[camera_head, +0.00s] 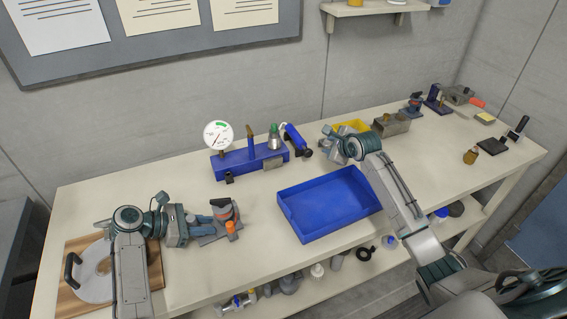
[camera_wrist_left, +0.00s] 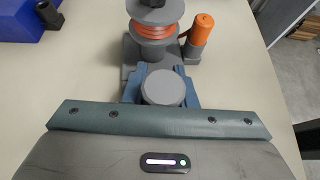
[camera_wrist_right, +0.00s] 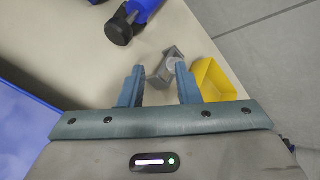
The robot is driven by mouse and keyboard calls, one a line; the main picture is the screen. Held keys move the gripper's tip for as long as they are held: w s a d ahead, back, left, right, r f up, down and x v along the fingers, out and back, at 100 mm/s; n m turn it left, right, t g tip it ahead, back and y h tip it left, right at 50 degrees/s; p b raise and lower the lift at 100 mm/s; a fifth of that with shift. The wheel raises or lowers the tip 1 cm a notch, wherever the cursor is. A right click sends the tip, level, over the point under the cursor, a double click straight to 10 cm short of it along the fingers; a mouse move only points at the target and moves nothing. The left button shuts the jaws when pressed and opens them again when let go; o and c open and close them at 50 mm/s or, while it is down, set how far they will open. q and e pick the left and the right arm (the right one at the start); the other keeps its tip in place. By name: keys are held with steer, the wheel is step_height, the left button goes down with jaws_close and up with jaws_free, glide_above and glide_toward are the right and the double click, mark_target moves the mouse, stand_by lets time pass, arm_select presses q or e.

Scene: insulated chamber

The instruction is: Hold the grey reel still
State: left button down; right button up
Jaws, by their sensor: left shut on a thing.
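The grey reel (camera_head: 224,209), wound with orange line, stands on a grey base on the left half of the bench. In the left wrist view the reel (camera_wrist_left: 155,33) is just beyond my left gripper (camera_wrist_left: 162,80), with an orange-capped post (camera_wrist_left: 201,32) at its right. My left gripper (camera_head: 198,229) is shut on a round grey knob (camera_wrist_left: 163,88) at the near end of the base. My right gripper (camera_wrist_right: 158,72) is open. A small grey metal part (camera_wrist_right: 166,66) shows between and beyond its fingers; they do not appear to grip it.
A blue tray (camera_head: 290,209) lies mid-bench. A blue block with a dial gauge (camera_head: 217,136) stands behind it. A yellow bin (camera_wrist_right: 213,80) is beside my right gripper. A wooden board with a disc (camera_head: 72,248) is at far left.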

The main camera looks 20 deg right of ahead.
mark_target(222, 200)
steer(key=s+a+y, duration=0.1)
steer(key=a+y, duration=0.1)
steer(key=a, duration=0.2)
steer(key=s+a+g+y, duration=0.1)
steer(key=a, duration=0.3)
steer(key=s+a+n+g+y, duration=0.1)
steer(key=a+y, duration=0.1)
steer(key=a, duration=0.2)
steer(key=shift+s+y, duration=0.2)
steer(key=shift+y, duration=0.1)
steer(key=s+a+y, duration=0.1)
steer(key=a, duration=0.1)
steer(key=s+a+r+n+g+y, duration=0.1)
steer(key=a, duration=0.2)
steer(key=s+a+r+g+y, duration=0.1)
steer(key=a, duration=0.1)
steer(key=shift+s+a+y, duration=0.3)
steer(key=shift+s+y, duration=0.1)
steer(key=s+a+r+n+g+y, duration=0.3)
steer(key=s+a+r+y, duration=0.15)
steer(key=a, duration=0.25)
steer(key=shift+h, duration=0.35)
steer(key=x, duration=0.7)
steer(key=s+f+x, duration=0.1)
steer(key=x, duration=0.3)
steer(key=shift+w+a+f, duration=0.1)
jaws_close()
